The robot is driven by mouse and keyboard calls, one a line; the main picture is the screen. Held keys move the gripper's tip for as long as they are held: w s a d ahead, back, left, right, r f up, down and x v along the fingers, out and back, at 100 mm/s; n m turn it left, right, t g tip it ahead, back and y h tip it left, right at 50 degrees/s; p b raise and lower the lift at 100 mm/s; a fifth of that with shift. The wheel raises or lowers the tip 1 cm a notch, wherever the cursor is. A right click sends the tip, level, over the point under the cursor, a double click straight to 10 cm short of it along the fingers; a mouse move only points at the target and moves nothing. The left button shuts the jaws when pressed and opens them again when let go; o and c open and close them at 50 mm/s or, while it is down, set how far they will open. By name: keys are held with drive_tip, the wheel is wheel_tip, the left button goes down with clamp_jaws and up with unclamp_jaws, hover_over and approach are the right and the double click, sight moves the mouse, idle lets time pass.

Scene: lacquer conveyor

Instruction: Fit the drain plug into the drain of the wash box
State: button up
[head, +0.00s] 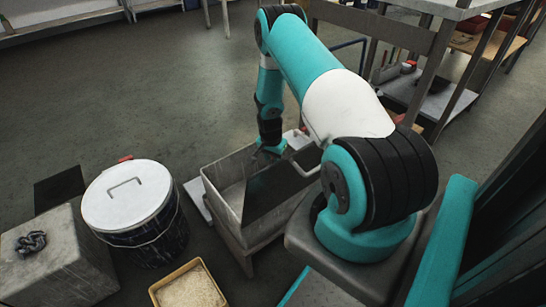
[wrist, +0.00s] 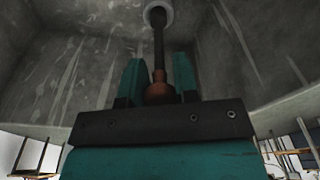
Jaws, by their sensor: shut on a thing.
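The wash box (head: 232,214) is a grey, open-topped box below my arm, with stained walls that fill much of the wrist view (wrist: 60,75). My gripper (head: 268,150) points down at its far part; its teal fingers (wrist: 158,82) are shut on the drain plug. The drain plug (wrist: 158,48) has a copper-brown knob between the fingers and a dark stem reaching away from them. The stem's far end overlaps a pale ring, which looks like the drain (wrist: 170,13). I cannot tell whether the end is inside the ring or short of it. The plug is not distinguishable in the head view.
A lidded drum (head: 127,195) stands left of the box, beside a grey block with a chain (head: 31,242) on it. A wooden tray of pale grains (head: 188,287) is at the front. Shelving (head: 420,95) stands at the back right. Open floor lies behind the box.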

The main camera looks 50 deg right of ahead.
drive_tip(key=shift+f, duration=0.5)
drive_tip(key=o, duration=1.1)
drive_tip(key=r+p, duration=0.1)
drive_tip(key=r, duration=0.4)
drive_tip(key=a+r+p, duration=0.1)
drive_tip(key=r+p, duration=0.1)
drive_tip(key=r, duration=0.4)
drive_tip(key=a+r+p, duration=0.1)
drive_tip(key=r, duration=0.5)
drive_tip(key=shift+s+r, duration=0.15)
drive_tip(key=shift+r, duration=0.05)
